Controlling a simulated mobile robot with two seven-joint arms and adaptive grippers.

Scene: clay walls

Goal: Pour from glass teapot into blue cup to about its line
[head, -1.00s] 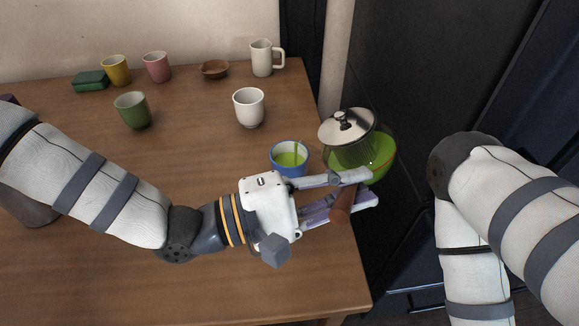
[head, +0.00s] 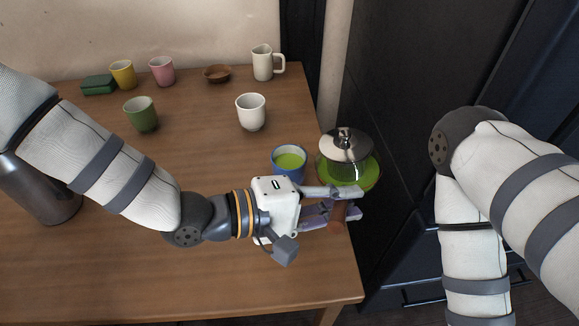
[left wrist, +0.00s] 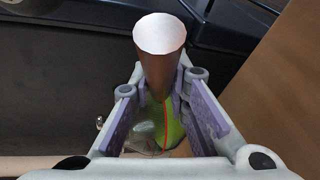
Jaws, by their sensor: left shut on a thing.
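My left gripper (head: 345,202) is shut on the brown handle (head: 338,217) of the glass teapot (head: 345,172). The teapot looks about upright, off the table's right edge, with green liquid inside and a metal lid on top. The blue cup (head: 275,165) stands on the table just left of the teapot and holds green liquid. I see no stream between them, and I cannot make out the cup's line. In the left wrist view the handle (left wrist: 160,65) sits between the fingers, with the green liquid behind. My right gripper is out of view.
A white cup (head: 250,115) and a green cup (head: 143,118) stand farther back. Yellow and pink cups, a green block, a brown bowl (head: 217,74) and a cream mug (head: 263,65) line the back. A dark cabinet is at the right. The table's middle is clear.

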